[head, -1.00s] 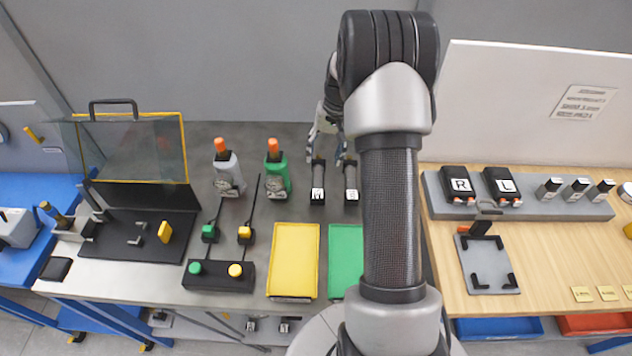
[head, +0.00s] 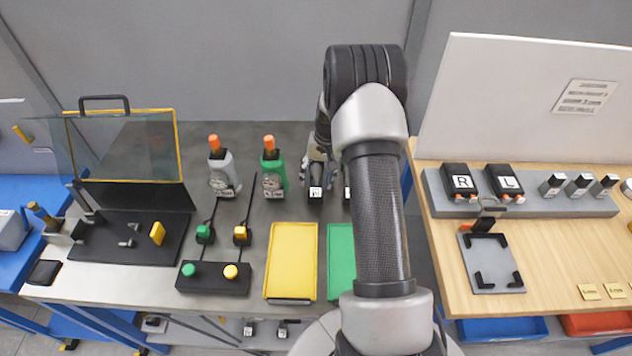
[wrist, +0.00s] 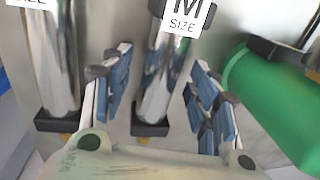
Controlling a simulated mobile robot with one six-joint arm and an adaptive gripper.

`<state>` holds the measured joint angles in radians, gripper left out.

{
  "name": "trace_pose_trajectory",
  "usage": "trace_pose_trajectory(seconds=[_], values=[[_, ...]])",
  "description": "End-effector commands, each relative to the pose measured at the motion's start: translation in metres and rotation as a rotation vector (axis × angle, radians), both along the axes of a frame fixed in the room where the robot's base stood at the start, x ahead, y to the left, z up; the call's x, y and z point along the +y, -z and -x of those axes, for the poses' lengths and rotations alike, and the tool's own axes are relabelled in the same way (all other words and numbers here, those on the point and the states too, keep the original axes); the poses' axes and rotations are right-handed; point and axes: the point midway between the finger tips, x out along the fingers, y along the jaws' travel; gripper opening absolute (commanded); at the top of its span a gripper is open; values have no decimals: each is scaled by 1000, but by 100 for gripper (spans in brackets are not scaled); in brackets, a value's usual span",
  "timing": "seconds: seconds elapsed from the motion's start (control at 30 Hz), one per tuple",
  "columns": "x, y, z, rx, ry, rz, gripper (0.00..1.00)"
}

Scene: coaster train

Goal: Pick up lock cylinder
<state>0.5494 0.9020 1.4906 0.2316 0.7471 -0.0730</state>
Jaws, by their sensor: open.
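A shiny metal cylinder with a black base and a white "M SIZE" label, apparently a lock cylinder (wrist: 160,80), stands between the fingers in the wrist view. In the head view its M label (head: 316,193) shows just below my gripper (head: 318,162), and the rest is mostly hidden. My gripper (wrist: 160,72) is open, one blue-padded finger on each side of the cylinder, with gaps visible. A second similar metal cylinder (wrist: 57,70) stands to the left in the wrist view. In the head view it is partly hidden behind my arm (head: 347,193).
A grey bottle (head: 222,178), a yellow tray (head: 291,262) and a green tray (head: 340,262) share the grey table.

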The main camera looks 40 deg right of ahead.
Motion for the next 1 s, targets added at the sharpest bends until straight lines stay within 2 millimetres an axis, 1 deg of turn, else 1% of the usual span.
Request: trace_pose_trajectory(seconds=[0.13,0.9,0.93,1.0], values=[[0,-1,0,-1,0,1,53],[0,-1,0,0,0,0,2],[0,-1,0,0,0,0,0],[0,-1,0,0,0,0,0]])
